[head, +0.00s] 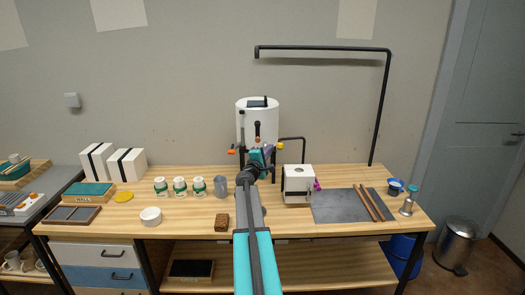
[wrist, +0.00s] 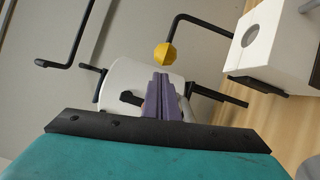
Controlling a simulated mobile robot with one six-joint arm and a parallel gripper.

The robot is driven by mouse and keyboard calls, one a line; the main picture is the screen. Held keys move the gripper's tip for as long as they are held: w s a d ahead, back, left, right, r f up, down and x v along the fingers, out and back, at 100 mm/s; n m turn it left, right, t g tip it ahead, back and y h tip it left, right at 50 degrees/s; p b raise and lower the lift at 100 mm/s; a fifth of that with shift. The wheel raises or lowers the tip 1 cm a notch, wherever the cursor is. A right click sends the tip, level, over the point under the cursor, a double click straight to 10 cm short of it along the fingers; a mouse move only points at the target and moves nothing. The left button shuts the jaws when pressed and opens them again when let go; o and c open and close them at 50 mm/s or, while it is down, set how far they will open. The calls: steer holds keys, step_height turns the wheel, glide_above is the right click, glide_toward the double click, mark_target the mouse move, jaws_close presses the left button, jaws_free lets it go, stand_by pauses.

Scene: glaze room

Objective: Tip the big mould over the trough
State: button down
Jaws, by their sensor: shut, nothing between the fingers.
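The big mould (head: 297,180) is a white block with a round dark hole in its top. It sits upright in a dark holder on the bench, right of centre. In the wrist view the mould (wrist: 276,45) is at the upper right, its hole showing. My gripper (head: 268,151) is above and left of the mould, apart from it, in front of the white tank. In the wrist view its purple fingers (wrist: 163,98) are together and empty. A purple piece (head: 317,184) shows at the mould's right side. I cannot make out a trough for certain.
A grey board (head: 335,208) with wooden sticks lies to the right.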

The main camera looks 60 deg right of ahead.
steer(key=shift+s+d, duration=0.2)
steer(key=shift+s, duration=0.15)
